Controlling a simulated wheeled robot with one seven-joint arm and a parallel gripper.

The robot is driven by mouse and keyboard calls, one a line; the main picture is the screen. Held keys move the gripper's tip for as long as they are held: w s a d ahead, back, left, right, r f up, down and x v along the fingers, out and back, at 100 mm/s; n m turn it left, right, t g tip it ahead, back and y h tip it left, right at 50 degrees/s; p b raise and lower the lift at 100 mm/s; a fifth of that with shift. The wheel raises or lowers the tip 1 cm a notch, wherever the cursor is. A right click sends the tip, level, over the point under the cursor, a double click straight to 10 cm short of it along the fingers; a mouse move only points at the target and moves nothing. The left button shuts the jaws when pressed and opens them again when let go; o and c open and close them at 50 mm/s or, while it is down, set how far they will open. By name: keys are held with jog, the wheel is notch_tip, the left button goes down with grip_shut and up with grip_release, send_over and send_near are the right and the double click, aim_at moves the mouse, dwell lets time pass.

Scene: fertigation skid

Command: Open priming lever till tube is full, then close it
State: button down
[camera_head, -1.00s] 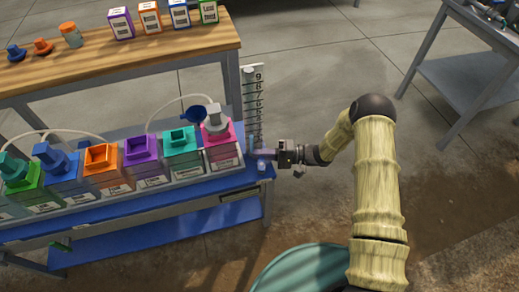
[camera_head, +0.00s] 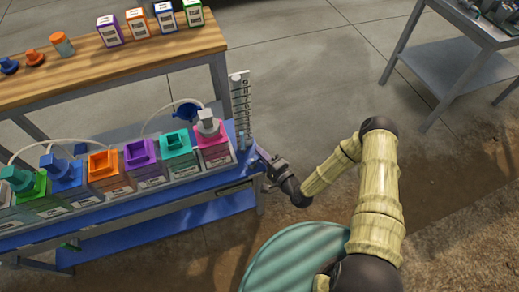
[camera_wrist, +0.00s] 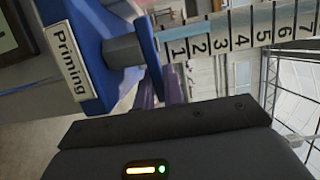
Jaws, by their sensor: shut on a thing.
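The clear priming tube (camera_head: 240,108) with a numbered scale stands upright at the right end of the blue skid bench. Its scale (camera_wrist: 240,30) runs sideways across the top of the wrist view. A white "Priming" label (camera_wrist: 66,62) sits on a blue block beside the tube's base. My gripper (camera_head: 262,155) is at the bench's right end, just below the tube. Its purple fingers (camera_wrist: 160,88) are shut on the priming lever, which is mostly hidden between them and behind the wrist housing.
Several coloured dosing tanks stand in a row along the bench (camera_head: 115,215), left of the tube. A wooden table (camera_head: 70,65) with small labelled boxes is behind. A grey metal table (camera_head: 435,65) stands at far right. The floor between is clear.

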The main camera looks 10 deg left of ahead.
jog(key=shift+s+d+m+t+h+p, duration=0.15)
jog(key=shift+m+t+h+p, duration=0.1)
jog(key=shift+m+t+h, duration=0.35)
jog(key=shift+s+d+m+t+h+p, duration=0.1)
jog(key=shift+s+m+t+h+p, duration=0.1)
jog(key=shift+m+t+h, duration=0.5)
jog(key=shift+s+d+m+t+h+p, duration=0.15)
jog(key=shift+m+t+h+p, duration=0.1)
jog(key=shift+m+t+h, duration=0.35)
jog(key=c, duration=1.5)
grip_release()
